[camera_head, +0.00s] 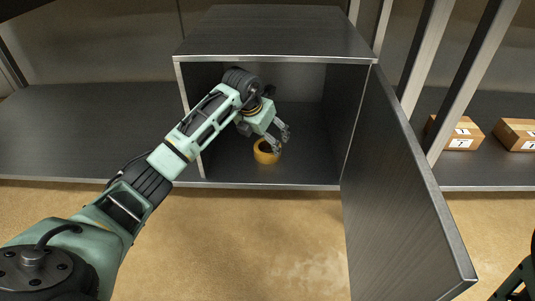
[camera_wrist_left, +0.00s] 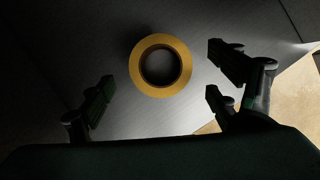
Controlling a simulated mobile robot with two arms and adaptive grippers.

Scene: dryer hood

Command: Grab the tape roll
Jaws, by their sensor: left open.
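The yellow tape roll (camera_head: 264,156) lies on the floor of the grey metal box, near its open front. In the left wrist view the tape roll (camera_wrist_left: 137,67) shows as a full ring around a dark hole. My left gripper (camera_head: 281,142) reaches into the box and is just above the roll in the head view. In the left wrist view its fingers (camera_wrist_left: 158,95) are spread wide to either side of the roll, apart from it, with nothing between them held. My right gripper does not show clearly; only a dark piece is at the lower right edge of the head view.
The box (camera_head: 275,32) stands on a dark shelf (camera_head: 80,130). Its door (camera_head: 395,200) hangs open to the right, leaving the front clear. Cardboard boxes (camera_head: 462,136) sit on the shelf at right, behind metal posts. Tan floor lies in front.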

